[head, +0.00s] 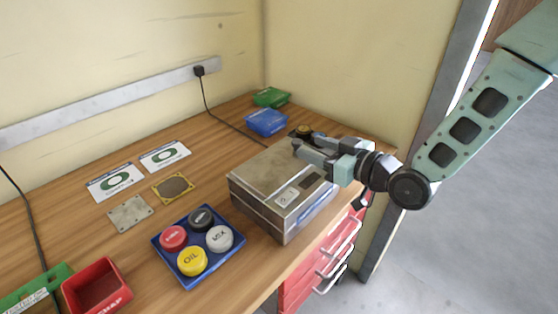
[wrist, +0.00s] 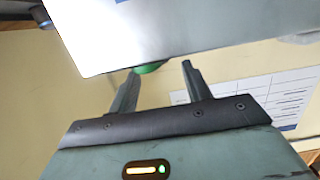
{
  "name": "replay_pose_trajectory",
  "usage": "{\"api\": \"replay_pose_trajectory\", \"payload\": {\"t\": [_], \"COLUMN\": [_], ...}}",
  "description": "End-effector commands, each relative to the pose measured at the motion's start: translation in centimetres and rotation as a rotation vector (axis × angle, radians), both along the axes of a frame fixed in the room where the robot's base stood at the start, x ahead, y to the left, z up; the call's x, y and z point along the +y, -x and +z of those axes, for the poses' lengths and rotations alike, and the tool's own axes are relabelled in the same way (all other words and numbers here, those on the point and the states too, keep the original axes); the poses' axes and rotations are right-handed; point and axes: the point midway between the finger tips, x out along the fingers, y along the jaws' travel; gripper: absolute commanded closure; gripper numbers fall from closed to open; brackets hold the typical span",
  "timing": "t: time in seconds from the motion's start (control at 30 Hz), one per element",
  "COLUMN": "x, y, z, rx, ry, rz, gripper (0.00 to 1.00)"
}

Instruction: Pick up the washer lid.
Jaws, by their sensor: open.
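A grey metal box (head: 278,178), which looks like the washer, stands on the wooden bench with its lid (head: 272,166) as a flat top. I cannot tell from these views whether the lid is separate from the body. My gripper (head: 299,149) is open and empty, at the far right part of the box top; I cannot tell whether it touches. In the wrist view the two fingers (wrist: 158,75) stand apart, and a smooth pale metal face (wrist: 150,30) fills the top of the picture. A small dark round thing with yellow (head: 304,130) shows behind the gripper, partly hidden.
A blue tray (head: 187,283) with red, black, white and yellow round containers stands left of the box. Blue (head: 266,122) and green (head: 271,97) bins stand behind. A red bin (head: 98,287), plates and cards lie left. Red drawers (head: 325,262) are below the bench's front edge.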

Motion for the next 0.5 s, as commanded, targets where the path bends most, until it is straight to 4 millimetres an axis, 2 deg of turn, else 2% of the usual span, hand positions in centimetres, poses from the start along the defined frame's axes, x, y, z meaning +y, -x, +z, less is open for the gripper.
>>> {"api": "replay_pose_trajectory", "payload": {"t": [0.1,0.2,0.5], "x": [1.6,2.4,2.7], "y": [-1.0,-1.8,-2.0], "z": [0.1,-0.1,-0.4], "rx": [0.002,0.001,0.001], "ry": [-0.001,-0.001,0.000], "rz": [0.002,0.000,0.000], "gripper": [0.51,0.51,0.51]}}
